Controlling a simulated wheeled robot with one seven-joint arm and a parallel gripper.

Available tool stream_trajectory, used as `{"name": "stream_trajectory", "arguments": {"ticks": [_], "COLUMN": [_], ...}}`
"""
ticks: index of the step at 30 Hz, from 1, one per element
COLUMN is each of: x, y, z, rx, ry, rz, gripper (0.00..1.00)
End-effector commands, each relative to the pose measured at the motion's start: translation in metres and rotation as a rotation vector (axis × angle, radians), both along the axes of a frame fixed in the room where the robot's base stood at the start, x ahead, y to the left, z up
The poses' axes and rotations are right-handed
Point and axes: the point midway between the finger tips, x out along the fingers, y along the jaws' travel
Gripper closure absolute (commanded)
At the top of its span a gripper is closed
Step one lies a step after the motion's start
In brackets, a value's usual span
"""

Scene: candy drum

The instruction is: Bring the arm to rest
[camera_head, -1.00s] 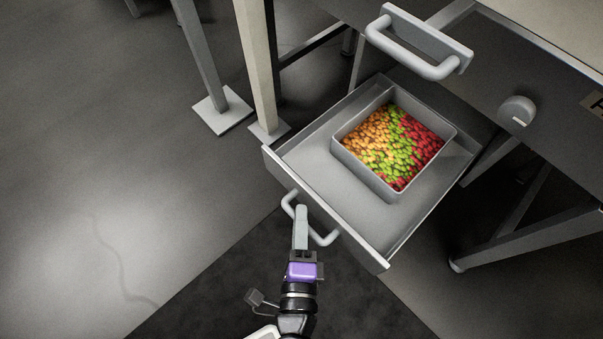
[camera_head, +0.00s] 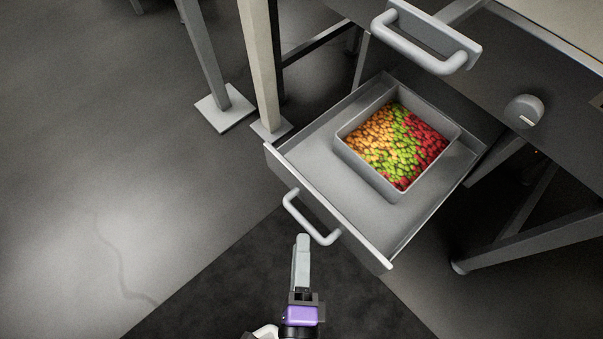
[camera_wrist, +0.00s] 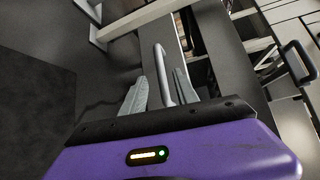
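My gripper (camera_head: 302,241) is just in front of the pulled-out drawer's handle (camera_head: 311,217), apart from it in the head view. In the wrist view my gripper (camera_wrist: 158,93) has its two grey fingers spread with a gap between them. The handle (camera_wrist: 163,68) shows beyond and between the fingers there. Nothing is held. In the head view the fingers overlap, so the gap is hidden. The drawer (camera_head: 340,185) stands open and holds a grey bin (camera_head: 370,176) of orange, green and red candies (camera_head: 396,145).
A second handle (camera_head: 425,45) and a round knob (camera_head: 523,111) are on the unit above the drawer. Table legs (camera_head: 262,70) stand left of the drawer, and a slanted leg (camera_head: 525,240) is at right. The floor (camera_head: 130,200) at left is clear.

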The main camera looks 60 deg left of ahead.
Motion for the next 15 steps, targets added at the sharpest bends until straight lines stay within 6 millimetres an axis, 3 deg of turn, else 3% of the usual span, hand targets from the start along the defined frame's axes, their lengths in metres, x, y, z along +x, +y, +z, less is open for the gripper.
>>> {"name": "stream_trajectory", "arguments": {"ticks": [15], "x": [-0.0042], "y": [-0.0083], "z": [0.0016], "rx": [-0.001], "ry": [-0.001], "rz": [-0.001], "gripper": [0.64]}}
